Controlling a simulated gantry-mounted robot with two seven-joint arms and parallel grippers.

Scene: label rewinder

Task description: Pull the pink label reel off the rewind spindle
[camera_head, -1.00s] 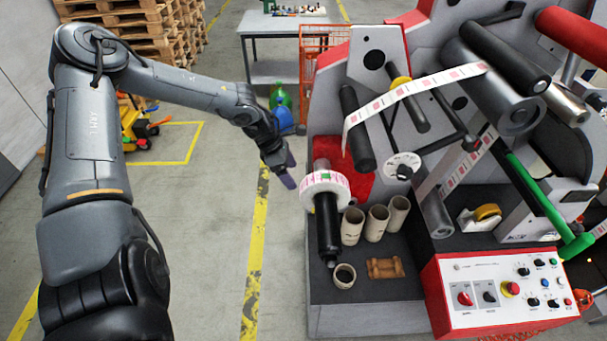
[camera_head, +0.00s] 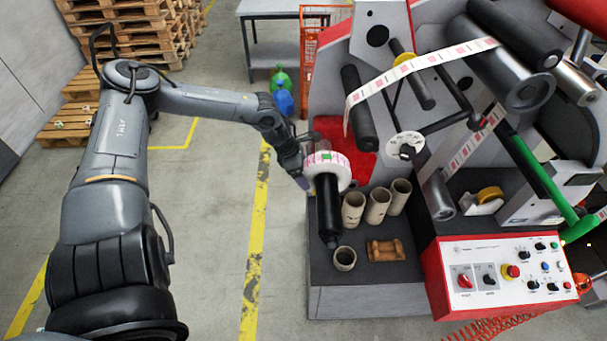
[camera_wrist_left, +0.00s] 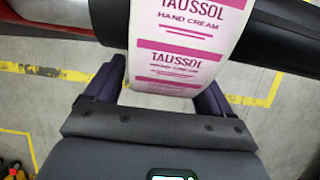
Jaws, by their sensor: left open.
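The pink label reel (camera_head: 340,179), white with pink print, sits around the black rewind spindle (camera_head: 328,215), near its far end. In the left wrist view the reel (camera_wrist_left: 180,55) reads "TAUSSOL HAND CREAM". My left gripper (camera_head: 303,181) is at the reel's left side. In its wrist view the left gripper (camera_wrist_left: 160,88) is open, with one finger on each side of the reel and a gap visible beside it. Contact cannot be made out. My right gripper is not in view.
Several cardboard cores (camera_head: 377,206) stand right of the spindle, with one core (camera_head: 344,258) in front. A brown wooden piece (camera_head: 385,250) lies on the machine's base. The control panel (camera_head: 500,275) is at front right.

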